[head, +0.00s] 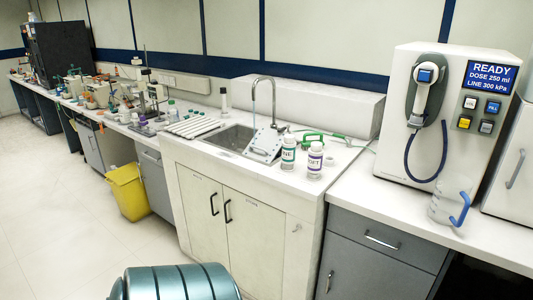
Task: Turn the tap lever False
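A metal gooseneck tap (273,98) stands upright at the sink (232,138) in the counter, in the middle of the head view. Its spout curves over to the left. Its lever is too small to make out clearly; small grey parts show around the tap's base. Neither of my grippers shows in the head view.
A white dispenser (450,115) and a clear jug (447,204) are at right. A yellow bin (129,191) is on the floor; floor at left is clear.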

